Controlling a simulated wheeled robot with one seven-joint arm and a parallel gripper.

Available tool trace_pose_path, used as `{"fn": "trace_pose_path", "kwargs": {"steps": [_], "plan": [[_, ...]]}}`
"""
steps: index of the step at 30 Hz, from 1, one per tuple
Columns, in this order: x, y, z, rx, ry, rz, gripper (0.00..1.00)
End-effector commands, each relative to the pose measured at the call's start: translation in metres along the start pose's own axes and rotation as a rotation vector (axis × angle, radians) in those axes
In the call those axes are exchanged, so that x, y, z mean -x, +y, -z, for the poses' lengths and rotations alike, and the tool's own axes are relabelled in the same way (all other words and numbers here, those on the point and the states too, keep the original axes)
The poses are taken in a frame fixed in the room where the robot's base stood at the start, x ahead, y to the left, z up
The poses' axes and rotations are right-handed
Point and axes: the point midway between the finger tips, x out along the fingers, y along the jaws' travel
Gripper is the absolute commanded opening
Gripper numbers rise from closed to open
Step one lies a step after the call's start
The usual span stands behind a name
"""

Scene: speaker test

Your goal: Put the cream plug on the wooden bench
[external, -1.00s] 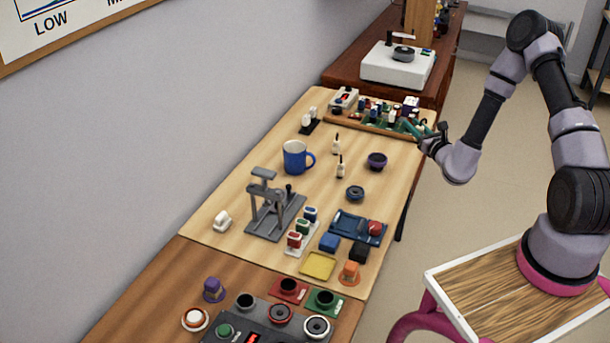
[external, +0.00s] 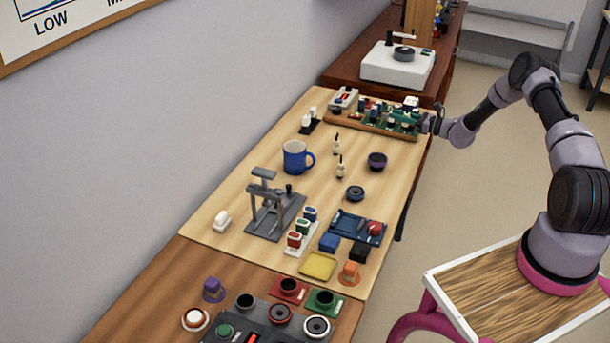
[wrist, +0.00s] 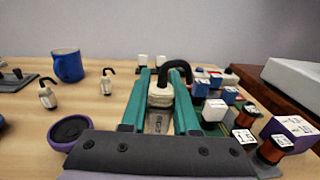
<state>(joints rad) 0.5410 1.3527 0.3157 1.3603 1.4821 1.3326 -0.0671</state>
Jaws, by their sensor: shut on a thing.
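A cream plug (wrist: 160,94) with a black curved cord sits between the two teal fingers of my gripper (wrist: 160,112) in the wrist view. My gripper is shut on it. In the external view my gripper (external: 410,119) is at the far right edge of the wooden bench (external: 235,200), over the rack of parts, and the held plug cannot be made out there. Two similar cream pieces with black tops (external: 336,145) (external: 341,168) stand upright on the bench, left of my gripper.
A wooden-edged rack (external: 370,127) with several small coloured parts lies under and beside my gripper. A purple bowl (external: 377,161) and a blue mug (external: 296,157) stand nearby. The bench is bare between the mug and the grey press (external: 270,208).

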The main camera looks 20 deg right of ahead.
Motion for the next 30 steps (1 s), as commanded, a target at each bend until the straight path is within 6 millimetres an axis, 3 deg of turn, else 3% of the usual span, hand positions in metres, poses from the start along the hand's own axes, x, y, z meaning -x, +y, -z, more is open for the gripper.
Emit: {"fn": "trace_pose_path", "kwargs": {"steps": [13, 21, 30], "plan": [[0.001, -0.005, 0.007, -0.001, -0.001, -0.008, 0.0], [0.001, -0.005, 0.051, -0.002, -0.001, -0.008, 0.0], [0.001, -0.004, 0.081, -0.002, -0.001, -0.008, 0.0]]}}
